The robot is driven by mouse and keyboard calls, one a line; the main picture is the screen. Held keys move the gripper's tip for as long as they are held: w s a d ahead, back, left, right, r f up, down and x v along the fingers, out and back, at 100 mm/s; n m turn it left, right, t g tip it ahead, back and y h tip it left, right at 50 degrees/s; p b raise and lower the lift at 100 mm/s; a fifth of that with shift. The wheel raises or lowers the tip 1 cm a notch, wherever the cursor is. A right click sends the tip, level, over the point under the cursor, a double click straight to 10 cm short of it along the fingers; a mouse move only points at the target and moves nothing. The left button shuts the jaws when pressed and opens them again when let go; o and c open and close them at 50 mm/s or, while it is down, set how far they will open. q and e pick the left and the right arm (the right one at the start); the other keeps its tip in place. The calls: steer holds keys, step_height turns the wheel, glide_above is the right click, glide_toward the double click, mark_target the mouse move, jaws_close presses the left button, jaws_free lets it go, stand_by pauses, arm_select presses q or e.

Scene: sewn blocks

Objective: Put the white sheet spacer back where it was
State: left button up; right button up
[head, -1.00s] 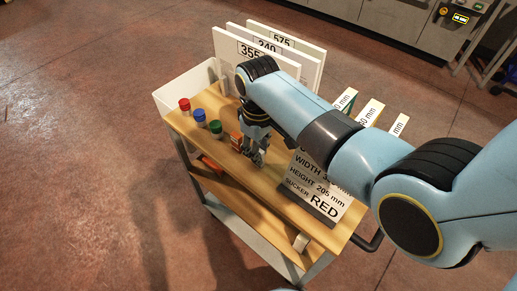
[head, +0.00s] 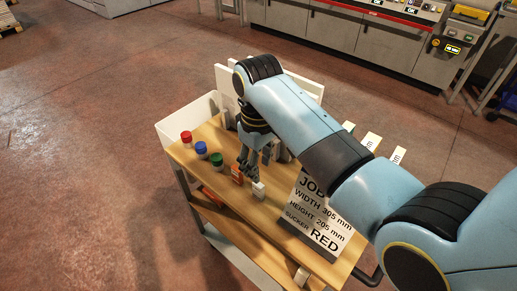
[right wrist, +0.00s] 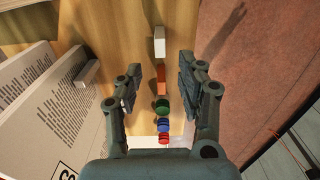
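The white sheet spacer (head: 258,190) is a small white block standing on the wooden cart top, beside an orange block (head: 237,175). In the right wrist view the white block (right wrist: 159,41) and the orange block (right wrist: 161,80) stand in one line with the round caps. My right gripper (head: 249,170) is above the cart top near both blocks. In the wrist view its two fingers (right wrist: 159,84) are wide apart with nothing held between them. My left gripper is not in view.
Red (head: 186,137), blue (head: 201,150) and green (head: 217,160) capped pieces stand left of the gripper. A job sign (head: 320,215) reading RED stands at the right. White panels (head: 308,84) stand at the back, partly behind my arm. A white bin (head: 172,127) is at the left end.

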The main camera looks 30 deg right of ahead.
step_height(320, 180, up, 4)
steer(key=shift+r, duration=0.1)
stand_by(0.6)
